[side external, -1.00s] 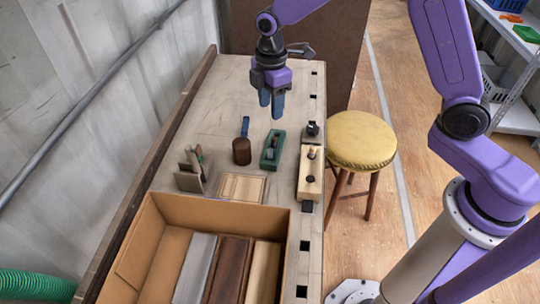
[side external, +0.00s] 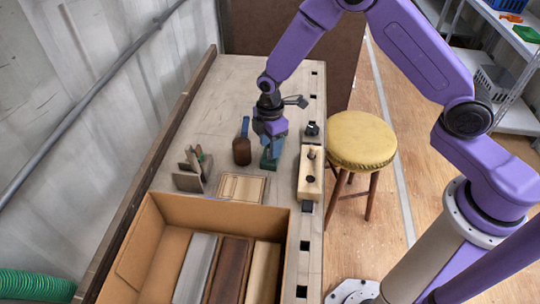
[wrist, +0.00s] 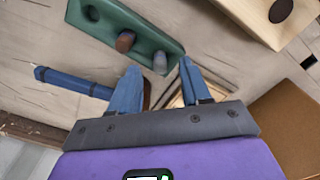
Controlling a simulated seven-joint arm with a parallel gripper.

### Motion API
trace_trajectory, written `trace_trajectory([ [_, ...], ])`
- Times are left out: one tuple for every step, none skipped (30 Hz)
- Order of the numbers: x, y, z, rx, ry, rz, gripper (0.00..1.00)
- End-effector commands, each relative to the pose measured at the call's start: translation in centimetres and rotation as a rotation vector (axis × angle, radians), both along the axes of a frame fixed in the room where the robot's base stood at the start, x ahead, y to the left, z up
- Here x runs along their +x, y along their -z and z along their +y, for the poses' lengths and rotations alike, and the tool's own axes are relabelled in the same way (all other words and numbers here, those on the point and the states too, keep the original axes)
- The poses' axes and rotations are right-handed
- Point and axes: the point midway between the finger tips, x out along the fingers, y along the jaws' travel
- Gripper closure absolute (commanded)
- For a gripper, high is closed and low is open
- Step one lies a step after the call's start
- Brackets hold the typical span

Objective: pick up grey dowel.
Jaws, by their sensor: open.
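The grey dowel (wrist: 160,62) stands at the end of a green block (wrist: 140,25) in the wrist view, with a brown dowel (wrist: 125,41) beside it and an empty-looking hole farther along. My gripper (wrist: 160,68) is open, and its two blue fingers lie to either side of the grey dowel in that picture, with gaps showing. In the side external view my gripper (side external: 271,150) is low over the green block (side external: 267,166) and hides the dowels. I cannot tell how far the fingertips are above the block.
A mallet with brown head (side external: 242,151) and blue handle stands close left of my gripper. A wooden plane-like block (side external: 310,172) lies right. A cardboard box (side external: 168,212) holding boards is at the front. The bench (side external: 235,85) is clear at the back.

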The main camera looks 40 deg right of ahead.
Motion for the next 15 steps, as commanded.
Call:
trace_trajectory([
  [0.0,0.8,0.0,-0.001,0.0,0.001,0.53],
  [0.0,1.2,0.0,-0.001,0.0,0.001,0.53],
  [0.0,1.6,0.0,-0.001,0.0,0.002,0.53],
  [0.0,1.9,0.0,-0.001,0.0,0.001,0.53],
  [0.0,2.1,0.0,0.0,0.0,0.0,0.53],
  [0.0,2.3,0.0,0.0,0.0,0.0,0.53],
  [0.0,2.4,0.1,0.0,0.0,0.0,0.53],
  [0.0,2.5,0.1,0.0,0.0,0.0,0.53],
  [0.0,2.5,0.1,0.0,0.0,-0.001,0.53],
  [0.0,2.5,0.1,0.001,0.0,-0.001,0.53],
  [0.0,2.5,0.1,0.001,0.0,-0.001,0.53],
  [0.0,2.5,0.1,0.001,0.0,-0.001,0.53],
  [0.0,2.5,0.1,0.001,0.0,-0.001,0.53],
  [0.0,2.5,0.1,0.001,0.0,-0.001,0.53],
  [0.0,2.5,0.1,0.001,0.0,-0.001,0.59],
])
